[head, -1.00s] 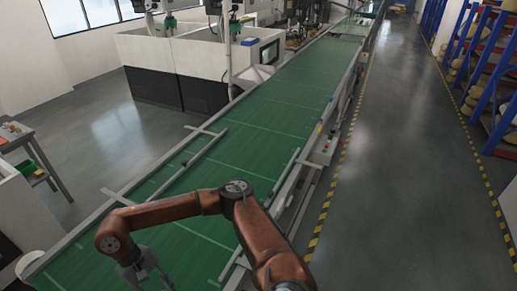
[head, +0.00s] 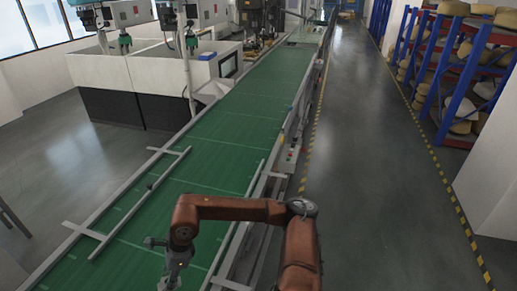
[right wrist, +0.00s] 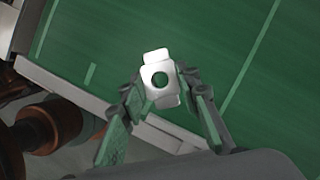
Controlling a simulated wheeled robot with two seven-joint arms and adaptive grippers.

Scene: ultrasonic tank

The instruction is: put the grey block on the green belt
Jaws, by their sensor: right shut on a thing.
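The green belt (head: 225,140) runs from the bottom left to the far top of the head view. It also fills most of the right wrist view (right wrist: 215,45). My right gripper (head: 172,272) hangs at the near end of the belt. In the right wrist view the gripper (right wrist: 155,88) is shut on the grey block (right wrist: 156,57), which looks pale, nearly white, with a round hole. The belt lies behind the block. I cannot tell whether the block touches it. My left gripper is not in view.
A grey rail (head: 140,202) edges the belt's left side, and another frame edge (head: 240,215) runs along its right. White machines (head: 150,75) stand beyond on the left. Blue shelves (head: 450,75) stand right of a clear floor aisle (head: 370,170).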

